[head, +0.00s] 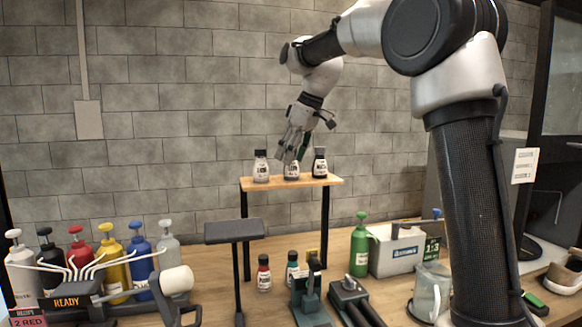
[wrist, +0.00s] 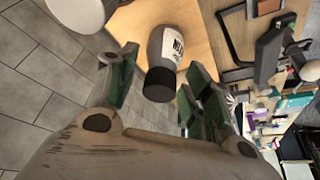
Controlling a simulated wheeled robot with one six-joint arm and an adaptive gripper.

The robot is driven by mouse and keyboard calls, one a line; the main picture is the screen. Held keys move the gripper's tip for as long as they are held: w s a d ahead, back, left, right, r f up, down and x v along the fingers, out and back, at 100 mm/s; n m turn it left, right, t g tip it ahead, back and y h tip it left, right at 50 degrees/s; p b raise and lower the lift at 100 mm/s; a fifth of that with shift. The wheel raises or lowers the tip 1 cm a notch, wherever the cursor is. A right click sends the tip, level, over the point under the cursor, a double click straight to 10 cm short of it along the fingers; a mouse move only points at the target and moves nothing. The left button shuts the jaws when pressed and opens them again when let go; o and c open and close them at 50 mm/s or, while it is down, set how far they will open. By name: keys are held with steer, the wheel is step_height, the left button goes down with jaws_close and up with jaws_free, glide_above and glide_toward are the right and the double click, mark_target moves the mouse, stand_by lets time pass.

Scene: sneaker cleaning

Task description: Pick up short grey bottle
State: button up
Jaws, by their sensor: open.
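A short grey bottle (head: 292,171) with a dark cap and a white label stands in the middle of a small raised wooden shelf. In the wrist view the grey bottle (wrist: 166,50) lies between the green-padded fingers of my gripper (wrist: 160,82), with its dark cap toward the palm. My gripper (head: 291,150) is open and comes down over this bottle from above in the head view. Gaps show on both sides of the bottle, so the fingers do not look closed on it. The gripper hides the bottle's top in the head view.
A pale bottle (head: 261,167) stands left of the grey one and a black bottle (head: 320,163) close on its right. The wooden shelf (head: 251,185) is narrow. Several pump bottles, a green bottle (head: 359,245) and a grey box (head: 397,252) stand on the bench below.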

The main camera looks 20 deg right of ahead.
steer(key=x, duration=0.3)
steer(key=shift+w+a+f, duration=0.15)
steer(key=shift+a+f, duration=0.05)
steer(key=shift+f, duration=0.05)
steer(key=shift+c, duration=0.2)
steer(key=c, duration=0.8)
steer(key=shift+o, duration=0.2)
steer(key=shift+r, duration=0.1)
